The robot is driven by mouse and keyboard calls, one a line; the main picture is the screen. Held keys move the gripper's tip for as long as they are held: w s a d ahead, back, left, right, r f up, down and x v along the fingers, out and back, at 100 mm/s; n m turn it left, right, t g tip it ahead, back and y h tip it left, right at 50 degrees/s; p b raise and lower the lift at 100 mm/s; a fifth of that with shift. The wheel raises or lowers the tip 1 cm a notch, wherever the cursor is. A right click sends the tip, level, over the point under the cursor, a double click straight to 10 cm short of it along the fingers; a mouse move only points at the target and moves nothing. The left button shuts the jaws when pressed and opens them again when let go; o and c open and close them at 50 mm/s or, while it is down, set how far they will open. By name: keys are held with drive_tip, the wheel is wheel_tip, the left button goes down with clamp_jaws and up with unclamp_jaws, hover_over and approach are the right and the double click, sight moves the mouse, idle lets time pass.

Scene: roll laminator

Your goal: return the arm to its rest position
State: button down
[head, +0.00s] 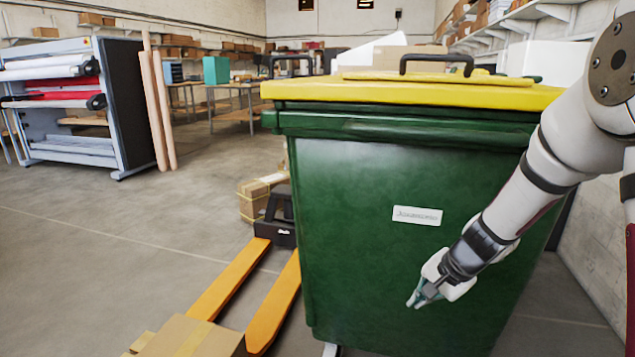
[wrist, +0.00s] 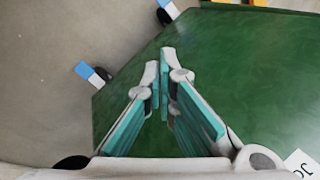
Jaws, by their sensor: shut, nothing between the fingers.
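My gripper (head: 419,299) hangs at the lower right in the head view, in front of the green side of a large wheeled bin. In the wrist view my gripper (wrist: 160,62) has its two teal-lined fingers together at the tips, shut with nothing between them. My white arm comes down to it from the upper right of the head view. The roll laminator (head: 60,100), with white and red rolls, stands at the far left, well away from my gripper.
The green bin (head: 350,220) with a yellow lid (head: 420,92) fills the middle right, close to my arm. A yellow pallet jack (head: 232,280) and a cardboard box (head: 185,338) are left of it. A block wall (head: 595,235) is at right. Floor at left is clear.

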drive_tip(key=s+a+r+n+g, duration=0.1)
drive_tip(key=s+a+r+n, duration=0.25)
drive_tip(key=s+r, duration=0.45)
drive_tip(key=s+a+r+n+g, duration=0.1)
drive_tip(key=s+a+r+n, duration=0.25)
drive_tip(key=s+r, duration=0.55)
drive_tip(key=s+d+n+g+h, duration=0.2)
drive_tip(key=s+d+n+h, duration=0.1)
drive_tip(key=s, duration=2)
wheel_tip(320, 180, up, 29)
drive_tip(key=t+p, duration=0.3)
drive_tip(key=p, duration=2.4)
drive_tip(key=shift+d+t+p, duration=0.3)
drive_tip(key=shift+d+t, duration=0.1)
drive_tip(key=shift+r, duration=0.1)
